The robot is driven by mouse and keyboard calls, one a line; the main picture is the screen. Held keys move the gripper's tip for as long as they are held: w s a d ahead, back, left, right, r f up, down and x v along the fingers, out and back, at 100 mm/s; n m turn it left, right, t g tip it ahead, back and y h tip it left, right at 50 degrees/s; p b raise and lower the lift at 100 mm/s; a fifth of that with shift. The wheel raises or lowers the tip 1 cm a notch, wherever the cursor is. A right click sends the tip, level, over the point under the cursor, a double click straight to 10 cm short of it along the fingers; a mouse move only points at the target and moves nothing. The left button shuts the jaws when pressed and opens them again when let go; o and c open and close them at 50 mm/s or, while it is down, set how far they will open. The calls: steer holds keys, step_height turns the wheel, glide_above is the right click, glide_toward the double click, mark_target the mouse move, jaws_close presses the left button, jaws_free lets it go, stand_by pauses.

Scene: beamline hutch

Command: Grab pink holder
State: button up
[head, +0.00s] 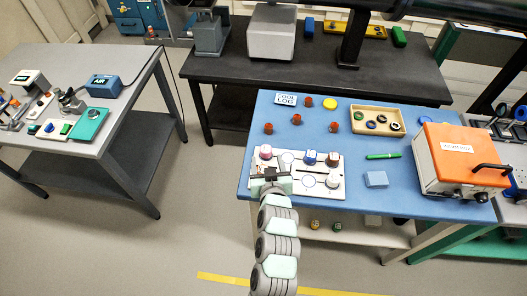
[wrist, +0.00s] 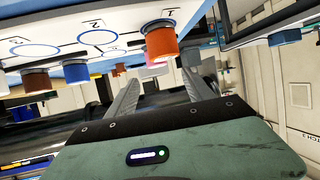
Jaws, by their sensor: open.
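The pink holder (head: 266,151) stands at the back left of a white board (head: 325,190) on the blue table. My gripper (head: 270,173) is at the board's left edge, just in front of the pink holder. In the wrist view the picture is upside down, and both fingers of my gripper (wrist: 158,82) are spread apart. A pink patch (wrist: 155,69) shows between and beyond the fingertips, partly hidden behind an orange holder (wrist: 162,44). I cannot tell whether the fingers touch anything.
A blue holder (head: 311,157) and a brown holder (head: 333,159) stand to the right on the board, with a white one (head: 333,181) nearer. Several red holders stand behind. A tray (head: 378,109) of rings and an orange box (head: 461,158) are further right.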

mark_target(266, 149)
steer(key=x, duration=0.6)
steer(key=shift+w+d+f, duration=0.1)
steer(key=shift+d+f, duration=0.1)
steer(key=shift+w, duration=0.45)
steer(key=shift+f, duration=0.1)
jaws_close()
